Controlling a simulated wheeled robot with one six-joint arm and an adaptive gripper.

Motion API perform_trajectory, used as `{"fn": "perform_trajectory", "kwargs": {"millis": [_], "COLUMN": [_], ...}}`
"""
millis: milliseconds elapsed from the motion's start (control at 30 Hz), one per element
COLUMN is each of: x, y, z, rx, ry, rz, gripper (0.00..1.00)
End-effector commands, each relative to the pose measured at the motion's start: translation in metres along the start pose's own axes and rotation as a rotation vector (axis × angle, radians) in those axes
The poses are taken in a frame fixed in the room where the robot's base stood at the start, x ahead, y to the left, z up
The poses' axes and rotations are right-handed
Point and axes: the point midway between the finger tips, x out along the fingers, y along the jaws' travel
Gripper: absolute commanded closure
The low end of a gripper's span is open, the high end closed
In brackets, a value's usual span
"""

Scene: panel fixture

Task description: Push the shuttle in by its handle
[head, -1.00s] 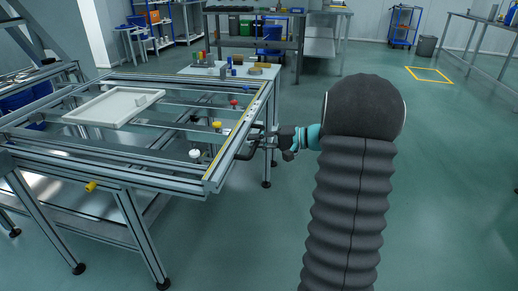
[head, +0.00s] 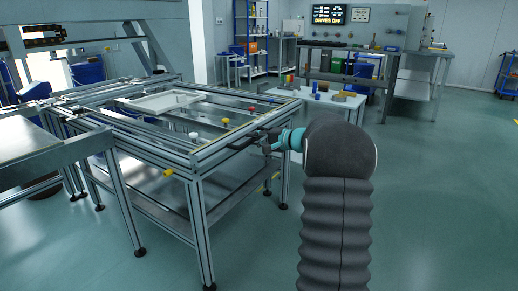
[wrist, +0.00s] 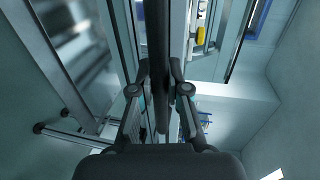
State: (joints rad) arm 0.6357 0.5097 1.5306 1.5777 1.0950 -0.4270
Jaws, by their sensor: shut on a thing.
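The panel fixture (head: 200,158) is an aluminium-profile frame on legs, left of my arm in the head view. A white rectangular frame (head: 152,106) lies on its top, with a small pale piece on it. I cannot tell for sure which part is the shuttle. My gripper (head: 268,141) is at the fixture's right side, at a dark handle (head: 243,143). In the wrist view the handle is a dark upright bar (wrist: 157,40). My gripper's two fingers (wrist: 160,72) are shut on it, one on each side. The handle's far end is hidden.
Yellow (head: 225,121), red (head: 251,109) and white knobs stand on the fixture. A small white table (head: 345,102) with several small objects is behind it. Another metal table (head: 50,150) stands at left. The floor (head: 440,200) at right is clear.

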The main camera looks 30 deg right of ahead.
Motion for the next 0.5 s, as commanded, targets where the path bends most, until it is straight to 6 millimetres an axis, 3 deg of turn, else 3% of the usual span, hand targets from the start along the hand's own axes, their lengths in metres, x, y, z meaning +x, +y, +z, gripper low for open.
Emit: {"fn": "perform_trajectory", "kwargs": {"millis": [200,500], "x": [0.028,0.043], "y": [-0.005,-0.010], "z": [-0.004,-0.005], "rx": [0.000,0.001], "ry": [0.009,0.012], "rz": [-0.001,-0.001], "gripper": [1.00,1.00]}}
